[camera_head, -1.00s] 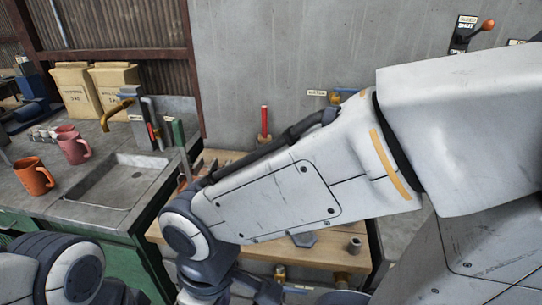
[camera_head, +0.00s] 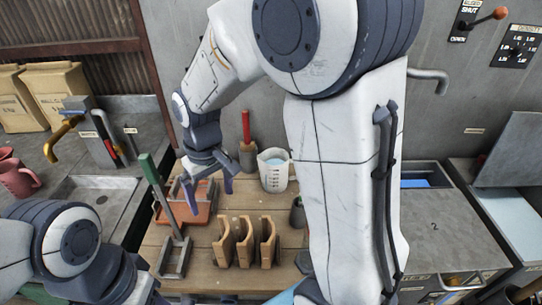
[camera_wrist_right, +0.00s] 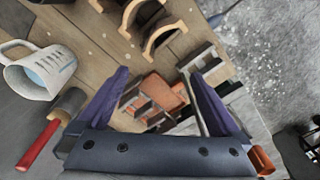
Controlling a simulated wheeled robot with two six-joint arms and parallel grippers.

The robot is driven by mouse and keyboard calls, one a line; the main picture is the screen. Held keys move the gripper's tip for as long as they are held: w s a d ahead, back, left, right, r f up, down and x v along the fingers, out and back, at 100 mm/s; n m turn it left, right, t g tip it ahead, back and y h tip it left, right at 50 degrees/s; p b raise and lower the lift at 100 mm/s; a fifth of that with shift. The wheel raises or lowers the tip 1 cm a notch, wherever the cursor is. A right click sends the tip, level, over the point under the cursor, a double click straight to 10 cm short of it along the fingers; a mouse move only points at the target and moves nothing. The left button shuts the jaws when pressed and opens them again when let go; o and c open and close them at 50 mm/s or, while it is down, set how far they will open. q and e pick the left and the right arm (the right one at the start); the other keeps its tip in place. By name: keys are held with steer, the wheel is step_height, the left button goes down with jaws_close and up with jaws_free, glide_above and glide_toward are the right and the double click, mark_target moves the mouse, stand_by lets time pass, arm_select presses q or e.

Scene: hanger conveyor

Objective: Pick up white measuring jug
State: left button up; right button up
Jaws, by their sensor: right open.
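The white measuring jug (camera_head: 274,177) stands upright on the wooden bench, near the back wall. It has dark markings on its side and bluish contents. In the right wrist view the jug (camera_wrist_right: 40,76) is at the left edge, with its handle towards the upper left. My right gripper (camera_head: 209,196) is open and empty, to the left of the jug and apart from it. In the right wrist view the open fingers (camera_wrist_right: 160,75) point towards an orange tray, with the jug outside them. My left arm shows at the lower left, but its gripper is out of view.
Wooden arched holders (camera_head: 245,245) stand in front. An orange tray (camera_head: 198,208) and a green-handled stand (camera_head: 160,195) are to the left. My right arm covers the area right of the jug.

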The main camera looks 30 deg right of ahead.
steer(key=w+d+m+p, duration=0.1)
steer(key=w+d+m, duration=0.1)
steer(key=w+d, duration=0.45)
steer(key=m+p, duration=0.4)
glide_above(283, 171)
steer(key=w+d, duration=0.1)
steer(key=d, duration=0.3)
steer(key=shift+h, duration=0.3)
step_height(283, 171, down, 6)
steer(key=shift+w+r, duration=0.1)
steer(key=shift+w, duration=0.05)
steer(key=shift+g, duration=0.3)
steer(key=f, duration=0.4)
steer(key=shift+d+f+p, duration=0.35)
steer(key=shift+d+p, duration=0.05)
steer(key=shift+f, duration=0.35)
steer(key=shift+s+f+p, duration=0.25)
steer(key=shift+f+p, duration=0.3)
step_height(283, 171, down, 3)
steer(key=shift+s+d+f+p, duration=0.1)
steer(key=shift+d+f+p, duration=0.1)
steer(key=shift+p, duration=0.65)
steer(key=shift+f, duration=0.45)
arm_select(q)
step_height(283, 171, up, 10)
arm_select(e)
jaws_close()
